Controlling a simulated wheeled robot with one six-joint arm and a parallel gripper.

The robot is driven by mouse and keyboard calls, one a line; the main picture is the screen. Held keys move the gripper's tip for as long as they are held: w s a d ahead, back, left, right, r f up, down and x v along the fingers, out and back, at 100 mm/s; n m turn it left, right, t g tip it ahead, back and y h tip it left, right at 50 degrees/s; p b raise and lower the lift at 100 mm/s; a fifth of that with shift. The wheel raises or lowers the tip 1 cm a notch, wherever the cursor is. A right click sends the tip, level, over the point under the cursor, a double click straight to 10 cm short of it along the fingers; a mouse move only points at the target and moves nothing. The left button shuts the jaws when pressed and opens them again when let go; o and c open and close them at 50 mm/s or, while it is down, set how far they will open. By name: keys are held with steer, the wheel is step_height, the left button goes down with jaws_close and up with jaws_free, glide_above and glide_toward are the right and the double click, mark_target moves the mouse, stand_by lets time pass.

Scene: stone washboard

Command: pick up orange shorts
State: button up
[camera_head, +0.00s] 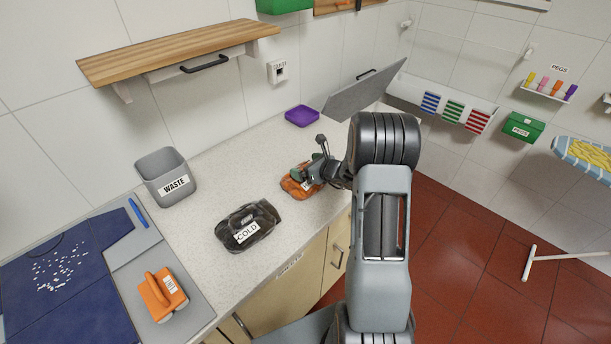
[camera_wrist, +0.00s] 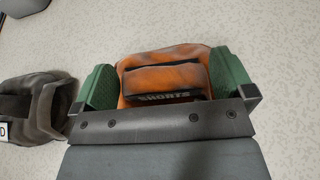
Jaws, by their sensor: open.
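The orange shorts (camera_head: 292,187) lie as a folded bundle on the pale speckled counter, partly hidden by my gripper in the head view. In the wrist view the orange shorts (camera_wrist: 152,72) show a dark label reading SHORTS. My gripper (camera_wrist: 166,84) is open, with one green fingertip pad on each side of the bundle. The right pad looks close to the cloth, but I cannot tell whether either pad touches it. In the head view my gripper (camera_head: 310,176) is low over the shorts.
A dark bundle labelled COLD (camera_head: 247,226) lies left of the shorts. A grey WASTE bin (camera_head: 166,176), a purple tray (camera_head: 302,116) and a raised grey panel (camera_head: 360,92) stand farther back.

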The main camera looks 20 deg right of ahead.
steer(key=shift+w+a+f, duration=0.1)
steer(key=shift+w, duration=0.1)
steer(key=shift+c, duration=0.3)
steer(key=c, duration=1)
